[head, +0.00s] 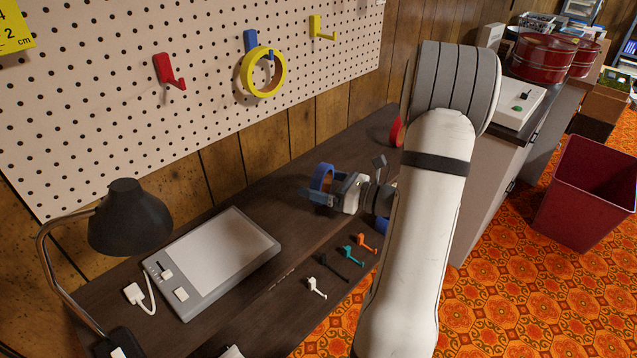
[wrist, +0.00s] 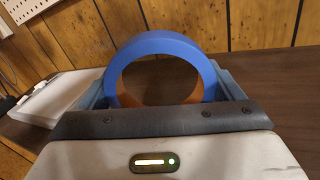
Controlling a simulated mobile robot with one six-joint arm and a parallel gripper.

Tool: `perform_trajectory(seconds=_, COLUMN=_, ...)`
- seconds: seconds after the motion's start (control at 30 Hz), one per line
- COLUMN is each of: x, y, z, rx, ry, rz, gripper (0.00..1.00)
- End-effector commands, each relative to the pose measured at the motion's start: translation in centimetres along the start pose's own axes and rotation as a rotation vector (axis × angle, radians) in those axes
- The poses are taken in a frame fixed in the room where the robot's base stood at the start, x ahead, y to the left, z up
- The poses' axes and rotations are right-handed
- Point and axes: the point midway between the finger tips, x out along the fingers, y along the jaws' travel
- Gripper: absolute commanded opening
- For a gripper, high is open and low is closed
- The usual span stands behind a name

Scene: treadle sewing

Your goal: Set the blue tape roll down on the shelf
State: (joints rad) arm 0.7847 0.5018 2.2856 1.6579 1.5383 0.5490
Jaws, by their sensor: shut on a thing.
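The blue tape roll (head: 322,178) is in my gripper (head: 322,192), over the dark wooden shelf (head: 330,147). In the wrist view the blue tape roll (wrist: 160,44) stands upright as a ring, with an orange-brown inner face, between the two blue-grey fingers. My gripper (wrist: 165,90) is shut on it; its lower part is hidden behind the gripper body. I cannot tell whether the roll touches the shelf (wrist: 265,75).
A grey tablet-like device (head: 215,262) and a black lamp (head: 130,217) are on the left. Several small hooks (head: 352,250) line the front edge. A red round thing (head: 396,131) is behind my arm. A yellow ring (head: 263,72) hangs on the pegboard (head: 120,100). Bare shelf lies behind my gripper.

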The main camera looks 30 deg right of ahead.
Motion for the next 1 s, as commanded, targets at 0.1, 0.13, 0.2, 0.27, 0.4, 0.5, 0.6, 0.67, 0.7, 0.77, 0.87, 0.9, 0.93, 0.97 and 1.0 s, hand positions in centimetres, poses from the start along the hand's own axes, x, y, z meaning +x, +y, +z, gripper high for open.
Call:
perform_trajectory(seconds=0.1, x=0.0, y=0.0, z=-0.3, rx=0.001, ry=0.000, rz=0.000, gripper=0.64)
perform_trajectory(seconds=0.13, x=0.0, y=-0.1, z=-0.3, rx=0.001, ry=0.000, rz=0.001, gripper=0.64)
perform_trajectory(seconds=0.2, x=0.0, y=-0.1, z=-0.5, rx=0.001, ry=0.000, rz=0.001, gripper=0.64)
perform_trajectory(seconds=0.27, x=0.0, y=-0.1, z=-0.6, rx=0.001, ry=0.000, rz=0.001, gripper=0.64)
perform_trajectory(seconds=0.4, x=0.1, y=-0.1, z=-0.8, rx=0.000, ry=0.000, rz=0.001, gripper=0.64)
perform_trajectory(seconds=0.5, x=0.1, y=-0.1, z=-0.8, rx=0.000, ry=0.000, rz=0.001, gripper=0.95)
perform_trajectory(seconds=0.6, x=0.1, y=-0.1, z=-0.8, rx=0.000, ry=0.000, rz=0.002, gripper=1.00)
perform_trajectory(seconds=0.67, x=0.1, y=-0.1, z=-0.8, rx=0.000, ry=0.000, rz=0.002, gripper=1.00)
perform_trajectory(seconds=0.7, x=0.1, y=-0.1, z=-0.8, rx=0.000, ry=0.000, rz=0.002, gripper=1.00)
perform_trajectory(seconds=0.77, x=0.1, y=-0.1, z=-0.8, rx=0.000, ry=0.000, rz=0.002, gripper=1.00)
perform_trajectory(seconds=0.87, x=-0.4, y=-0.1, z=-0.7, rx=0.000, ry=0.000, rz=0.000, gripper=1.00)
perform_trajectory(seconds=0.9, x=-0.8, y=-0.2, z=-0.7, rx=0.000, ry=0.000, rz=-0.001, gripper=1.00)
perform_trajectory(seconds=0.93, x=-1.1, y=-0.2, z=-0.7, rx=0.000, ry=0.000, rz=0.000, gripper=1.00)
perform_trajectory(seconds=0.97, x=-1.6, y=-0.2, z=-0.7, rx=0.000, ry=-0.001, rz=-0.001, gripper=1.00)
perform_trajectory(seconds=1.0, x=-2.3, y=-0.2, z=-0.7, rx=0.000, ry=-0.001, rz=-0.002, gripper=1.00)
